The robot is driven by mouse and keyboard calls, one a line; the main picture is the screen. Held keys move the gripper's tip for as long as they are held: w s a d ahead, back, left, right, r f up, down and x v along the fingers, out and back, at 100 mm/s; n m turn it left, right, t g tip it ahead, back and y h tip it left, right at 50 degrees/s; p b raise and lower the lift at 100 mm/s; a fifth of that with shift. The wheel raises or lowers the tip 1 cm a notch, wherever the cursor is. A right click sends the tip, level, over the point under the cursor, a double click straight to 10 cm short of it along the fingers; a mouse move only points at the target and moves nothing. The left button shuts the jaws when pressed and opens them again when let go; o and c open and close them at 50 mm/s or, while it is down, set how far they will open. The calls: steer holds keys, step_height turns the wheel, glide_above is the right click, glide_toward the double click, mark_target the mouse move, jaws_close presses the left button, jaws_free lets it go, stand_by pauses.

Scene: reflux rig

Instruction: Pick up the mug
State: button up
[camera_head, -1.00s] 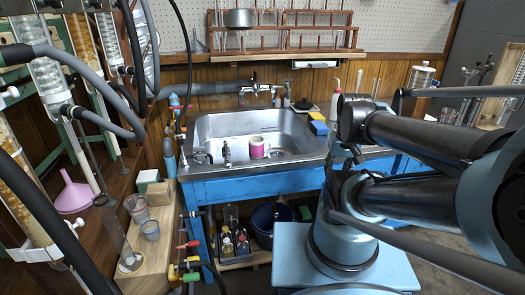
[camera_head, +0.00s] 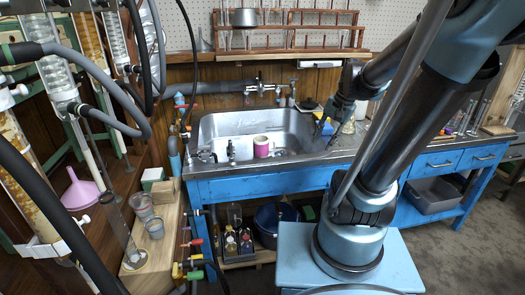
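A pink and white mug (camera_head: 261,146) stands in the metal sink (camera_head: 215,130), on its floor near the middle. My gripper (camera_head: 335,117) is above the sink's right edge, to the right of the mug and apart from it. It is small and dark here, and its fingers cannot be made out clearly. The mug's handle is not clearly seen.
Taps (camera_head: 262,88) stand behind the sink and a small fitting (camera_head: 230,150) at its front left. A blue and yellow sponge (camera_head: 325,124) lies by the right rim, close to my gripper. A wooden rack shelf (camera_head: 300,32) hangs above. Glassware and hoses crowd the left.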

steer(key=w+a+f+m+y, duration=0.2)
steer(key=w+m, duration=0.2)
steer(key=w, duration=0.5)
steer(key=w+a+f+m+g+y, duration=0.1)
steer(key=w+a+f+m+y, duration=0.15)
steer(key=w, duration=0.75)
steer(key=w+a+f+m+y, duration=0.1)
steer(key=w+m, duration=0.3)
steer(key=w, duration=0.5)
glide_toward(265, 147)
steer(key=w+f, duration=0.1)
steer(key=f, duration=0.1)
steer(key=w+a+f, duration=0.1)
steer(key=w+f, duration=0.2)
steer(key=f, duration=0.1)
steer(key=shift+w+a, duration=0.35)
steer(key=shift+w, duration=0.05)
jaws_close()
